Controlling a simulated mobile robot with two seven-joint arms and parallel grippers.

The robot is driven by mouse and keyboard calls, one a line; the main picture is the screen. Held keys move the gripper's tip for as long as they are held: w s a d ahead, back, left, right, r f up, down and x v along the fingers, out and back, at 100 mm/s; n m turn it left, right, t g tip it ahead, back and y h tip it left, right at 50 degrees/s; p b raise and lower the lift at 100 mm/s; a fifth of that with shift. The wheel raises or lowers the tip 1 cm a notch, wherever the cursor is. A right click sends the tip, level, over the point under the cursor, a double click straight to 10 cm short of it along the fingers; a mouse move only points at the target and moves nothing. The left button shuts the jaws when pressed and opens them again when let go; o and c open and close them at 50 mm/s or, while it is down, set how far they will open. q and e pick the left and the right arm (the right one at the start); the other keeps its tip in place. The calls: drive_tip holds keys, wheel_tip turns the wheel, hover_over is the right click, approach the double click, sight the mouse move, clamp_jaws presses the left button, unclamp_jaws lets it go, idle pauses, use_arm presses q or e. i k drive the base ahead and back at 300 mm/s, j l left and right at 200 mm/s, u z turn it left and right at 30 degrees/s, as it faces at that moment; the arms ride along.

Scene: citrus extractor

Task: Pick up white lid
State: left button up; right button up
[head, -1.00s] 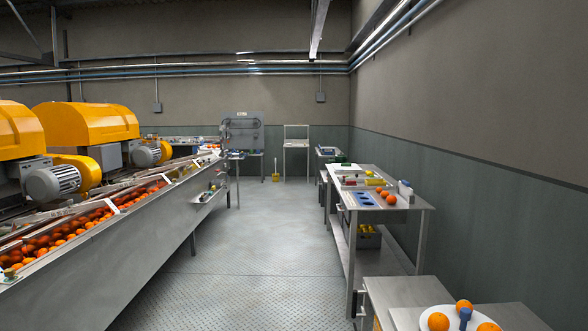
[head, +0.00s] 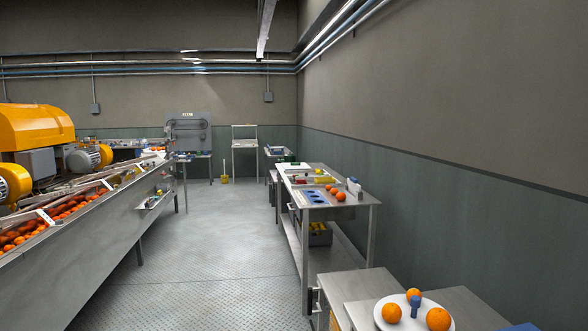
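I cannot make out a white lid for certain in the head view. A round white plate-like thing (head: 428,306) lies on the near bench at the bottom right, with oranges (head: 391,313) and a small blue object (head: 415,306) on it; I cannot tell if it is a dish or a lid. A small pale object (head: 354,186) stands at the right edge of the steel table further back. Neither of my grippers shows clearly.
The near bench (head: 358,283) and the steel table (head: 333,210) stand along the right wall. A long conveyor (head: 95,229) with oranges runs along the left, beside yellow machines (head: 36,126). The floor (head: 213,262) between them is clear.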

sight(296, 164)
drive_tip(key=k, duration=0.15)
drive_tip(key=k+j+z, duration=0.1)
drive_tip(key=z, duration=0.2)
drive_tip(key=k+z, duration=0.25)
drive_tip(key=z, duration=1.65)
drive_tip(key=u, duration=2.5)
drive_tip(key=i, duration=1.25)
